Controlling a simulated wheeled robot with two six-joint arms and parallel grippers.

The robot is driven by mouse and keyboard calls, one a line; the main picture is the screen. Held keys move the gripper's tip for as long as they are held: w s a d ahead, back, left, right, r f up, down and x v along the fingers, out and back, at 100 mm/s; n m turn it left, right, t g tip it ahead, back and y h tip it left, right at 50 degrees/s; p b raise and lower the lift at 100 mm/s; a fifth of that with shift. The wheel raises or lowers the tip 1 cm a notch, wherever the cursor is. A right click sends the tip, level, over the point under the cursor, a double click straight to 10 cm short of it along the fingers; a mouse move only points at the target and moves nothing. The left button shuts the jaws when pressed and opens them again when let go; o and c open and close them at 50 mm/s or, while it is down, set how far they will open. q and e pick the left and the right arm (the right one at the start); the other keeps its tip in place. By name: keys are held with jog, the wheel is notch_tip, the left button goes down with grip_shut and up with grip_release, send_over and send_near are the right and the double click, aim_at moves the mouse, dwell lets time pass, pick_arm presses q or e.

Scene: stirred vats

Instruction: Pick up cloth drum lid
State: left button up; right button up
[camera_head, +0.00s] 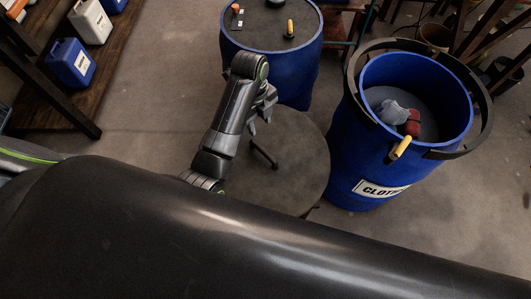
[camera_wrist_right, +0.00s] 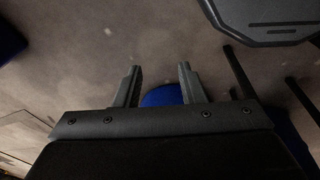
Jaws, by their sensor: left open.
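The blue drum (camera_head: 350,165) with a label reading CLOTH stands at the right in the head view. It is open, and a grey cloth (camera_head: 392,112) and a red piece (camera_head: 413,124) show inside. A round grey-brown disc (camera_head: 295,150) with a dark bar lies left of it, with a leg below; I cannot tell whether it is the lid or a stool top. My left gripper (camera_head: 264,108) is open and empty above the disc's far left edge. My right gripper (camera_wrist_right: 158,82) is open in the right wrist view, with nothing between its fingers.
A dark ring (camera_head: 481,90) surrounds the open drum's top, with a yellow handle (camera_head: 401,148) at its front. A second blue drum (camera_head: 305,75) with a dark top stands at the back. A wooden shelf (camera_head: 110,60) with canisters stands left. Floor between shelf and drums is clear.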

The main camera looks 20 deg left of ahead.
pick_arm(q)
send_near(263, 150)
jog(key=shift+s+d+f+p, duration=0.15)
jog(key=shift+s+p, duration=0.1)
jog(key=shift+p, duration=0.15)
jog(key=f, duration=0.5)
jog(key=shift+d+f, duration=0.25)
jog(key=shift+f+p, duration=0.4)
jog(key=shift+f, duration=0.35)
notch_tip(263, 150, down, 3)
jog(key=shift+d+r, duration=0.1)
jog(key=shift+f, duration=0.5)
pick_arm(e)
jog(key=s, duration=0.2)
jog(key=shift+s+a+r, duration=0.15)
jog(key=shift+s+r, duration=0.2)
jog(key=shift+r, duration=0.05)
pick_arm(q)
jog(key=shift+f, duration=0.2)
pick_arm(e)
jog(key=shift+w, duration=0.15)
pick_arm(q)
grip_shut()
